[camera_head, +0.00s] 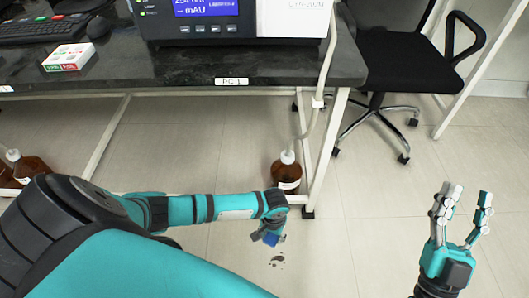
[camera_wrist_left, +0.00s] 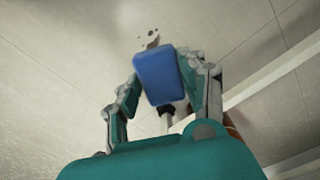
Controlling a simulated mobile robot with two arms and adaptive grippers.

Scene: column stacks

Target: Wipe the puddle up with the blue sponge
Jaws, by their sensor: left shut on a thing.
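The blue sponge (camera_wrist_left: 159,77) is between the fingers of my left gripper (camera_wrist_left: 165,85), which is shut on it. In the head view the sponge (camera_head: 271,239) shows small at the end of my left gripper (camera_head: 266,234), low over the floor. The puddle (camera_head: 277,260) is a few small dark spots on the tiles, just in front of the sponge. It also shows in the left wrist view (camera_wrist_left: 152,39), just past the sponge's edge. I cannot tell whether the sponge touches the floor. My right gripper (camera_head: 463,205) is open and empty at the right.
A brown bottle with a white cap (camera_head: 286,173) stands on the floor by the bench leg, close behind my left gripper. The dark bench (camera_head: 180,68) bears an instrument and a keyboard. A black chair (camera_head: 400,62) stands at the upper right. The floor around the puddle is clear.

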